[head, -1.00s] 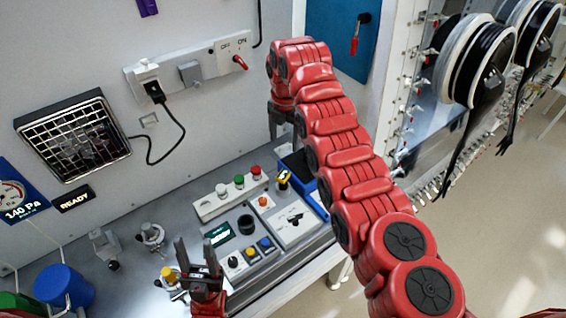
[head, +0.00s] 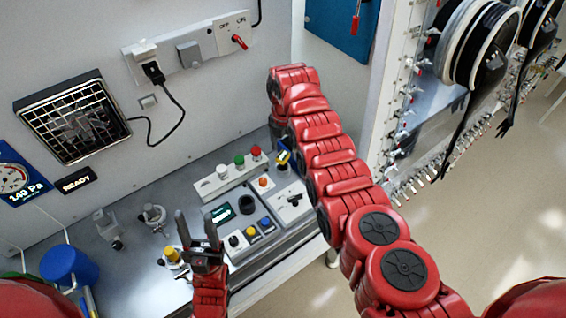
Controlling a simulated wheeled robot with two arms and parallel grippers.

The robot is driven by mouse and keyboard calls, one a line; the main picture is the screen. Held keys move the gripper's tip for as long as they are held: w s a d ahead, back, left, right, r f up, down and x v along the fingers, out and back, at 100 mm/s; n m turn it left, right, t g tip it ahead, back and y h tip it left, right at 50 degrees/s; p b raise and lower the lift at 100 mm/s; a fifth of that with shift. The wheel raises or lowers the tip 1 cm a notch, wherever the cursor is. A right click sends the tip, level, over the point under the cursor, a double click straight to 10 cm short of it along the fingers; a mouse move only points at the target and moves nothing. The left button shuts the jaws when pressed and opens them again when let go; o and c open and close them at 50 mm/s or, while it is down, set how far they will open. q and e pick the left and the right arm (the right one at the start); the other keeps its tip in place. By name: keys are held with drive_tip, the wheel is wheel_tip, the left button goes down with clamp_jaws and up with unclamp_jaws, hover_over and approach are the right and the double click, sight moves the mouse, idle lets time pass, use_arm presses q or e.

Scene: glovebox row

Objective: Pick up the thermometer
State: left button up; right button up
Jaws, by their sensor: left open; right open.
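A small yellow-and-dark item (head: 283,159) at the back right of the bench may be the thermometer; it is too small and too covered by my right arm to be sure. My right gripper (head: 278,134) points down just above and behind it, largely hidden by my red wrist. It is open; whether it touches the item cannot be told. My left gripper (head: 197,219) is open and empty, pointing up over the front of the bench, left of the control box.
A control box with coloured buttons (head: 239,160) and knobs fills the bench's right part. Metal fittings (head: 153,216), a yellow-topped valve (head: 173,256) and a blue container (head: 68,266) stand to the left. The back wall carries a socket strip (head: 190,52) and hanging cable.

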sight(283, 155)
drive_tip(key=f+b, duration=0.5)
drive_tip(key=shift+w+a+f, duration=0.15)
drive_tip(key=shift+w+a, duration=0.05)
drive_tip(key=shift+w, duration=0.2)
drive_tip(key=shift+r, duration=0.2)
clamp_jaws()
